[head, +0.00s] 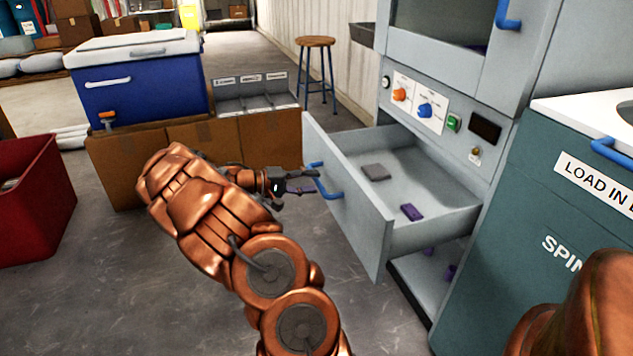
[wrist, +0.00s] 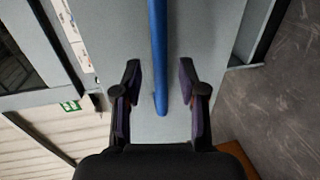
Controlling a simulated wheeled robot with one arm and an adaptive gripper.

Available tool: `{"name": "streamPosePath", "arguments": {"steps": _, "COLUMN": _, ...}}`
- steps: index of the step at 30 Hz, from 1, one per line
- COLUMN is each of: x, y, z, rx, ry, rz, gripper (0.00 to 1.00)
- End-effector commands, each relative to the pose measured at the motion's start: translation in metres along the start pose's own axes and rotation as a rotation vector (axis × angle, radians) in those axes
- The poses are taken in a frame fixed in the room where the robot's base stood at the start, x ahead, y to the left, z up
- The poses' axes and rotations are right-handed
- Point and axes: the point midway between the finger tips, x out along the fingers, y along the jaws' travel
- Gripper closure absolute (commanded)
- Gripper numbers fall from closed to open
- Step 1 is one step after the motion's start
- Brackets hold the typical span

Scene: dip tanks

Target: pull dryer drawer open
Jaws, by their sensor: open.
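The grey dryer drawer (head: 350,195) stands pulled well out of the dryer cabinet (head: 450,85) in the head view. Its blue bar handle (head: 326,182) is on the front panel. Inside the drawer lie a flat grey piece (head: 375,172) and a small purple piece (head: 411,212). My gripper (head: 312,182) is at the handle, with its fingers apart. In the wrist view the blue handle (wrist: 159,60) runs between the two open fingers of my gripper (wrist: 160,95), with gaps on both sides. The drawer front (wrist: 205,40) is behind it.
A teal spinner (head: 500,215) stands to the right of the dryer. Cardboard boxes (head: 265,137) with a blue cooler (head: 140,85) and grey bins stand behind my arm. A red bin (head: 40,205) is at left. The floor (head: 130,290) before the drawer is clear.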

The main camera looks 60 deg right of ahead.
Motion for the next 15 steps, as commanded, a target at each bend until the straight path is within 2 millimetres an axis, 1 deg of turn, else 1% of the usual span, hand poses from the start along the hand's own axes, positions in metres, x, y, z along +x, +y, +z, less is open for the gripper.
{"name": "streamPosePath", "arguments": {"steps": 1, "x": -0.011, "y": 0.000, "z": -0.001, "rx": 0.000, "ry": 0.005, "rz": 0.000, "gripper": 0.59}}
{"name": "streamPosePath", "arguments": {"steps": 3, "x": -0.025, "y": -0.001, "z": -0.002, "rx": 0.001, "ry": 0.006, "rz": -0.002, "gripper": 0.59}}
{"name": "streamPosePath", "arguments": {"steps": 9, "x": -0.062, "y": -0.001, "z": -0.001, "rx": -0.001, "ry": 0.004, "rz": -0.001, "gripper": 0.59}}
{"name": "streamPosePath", "arguments": {"steps": 15, "x": -0.087, "y": 0.000, "z": -0.001, "rx": 0.001, "ry": 0.004, "rz": -0.001, "gripper": 0.59}}
